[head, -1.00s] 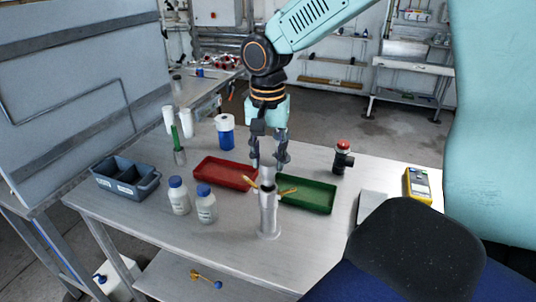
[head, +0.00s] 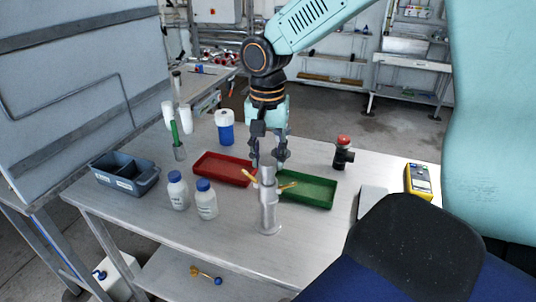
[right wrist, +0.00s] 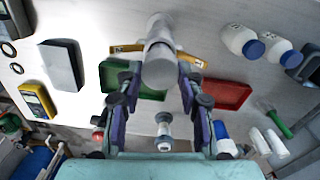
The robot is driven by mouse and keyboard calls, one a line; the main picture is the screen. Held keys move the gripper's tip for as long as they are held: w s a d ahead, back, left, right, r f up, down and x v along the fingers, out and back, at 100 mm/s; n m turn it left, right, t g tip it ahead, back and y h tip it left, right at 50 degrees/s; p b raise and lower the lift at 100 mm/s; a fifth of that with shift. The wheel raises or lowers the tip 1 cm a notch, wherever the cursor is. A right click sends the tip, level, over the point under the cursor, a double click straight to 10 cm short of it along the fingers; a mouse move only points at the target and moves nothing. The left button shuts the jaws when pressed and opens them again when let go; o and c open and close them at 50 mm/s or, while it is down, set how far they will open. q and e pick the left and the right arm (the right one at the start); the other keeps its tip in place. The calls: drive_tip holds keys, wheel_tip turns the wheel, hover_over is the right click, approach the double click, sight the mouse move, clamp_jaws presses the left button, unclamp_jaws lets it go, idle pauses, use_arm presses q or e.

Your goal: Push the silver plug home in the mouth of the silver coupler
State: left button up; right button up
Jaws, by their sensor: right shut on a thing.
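The silver coupler (head: 268,214) stands upright on the table, a yellow lever (head: 288,187) on either side near its top. The silver plug (head: 267,172) is upright at the coupler's mouth, in line with it. I cannot tell how deep it sits. My right gripper (head: 268,161) points down from above and is shut on the plug. In the right wrist view the plug (right wrist: 159,66) lies between the fingers, with the yellow levers (right wrist: 190,60) beyond and the coupler (right wrist: 157,29) partly hidden behind it. My left gripper is not in view.
A red tray (head: 224,157) and a green tray (head: 326,204) lie close behind the coupler. Two blue-capped bottles (head: 206,205) stand to its left. A red-topped black item (head: 343,154) and a yellow meter (head: 419,181) are to the right. The table front is clear.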

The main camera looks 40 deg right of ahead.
sight(268, 160)
drive_tip(key=shift+f+b, duration=0.8)
drive_tip(key=shift+f, duration=0.75)
drive_tip(key=o, duration=1.2)
drive_tip(key=shift+o, duration=0.2)
wheel_tip(268, 160, up, 12)
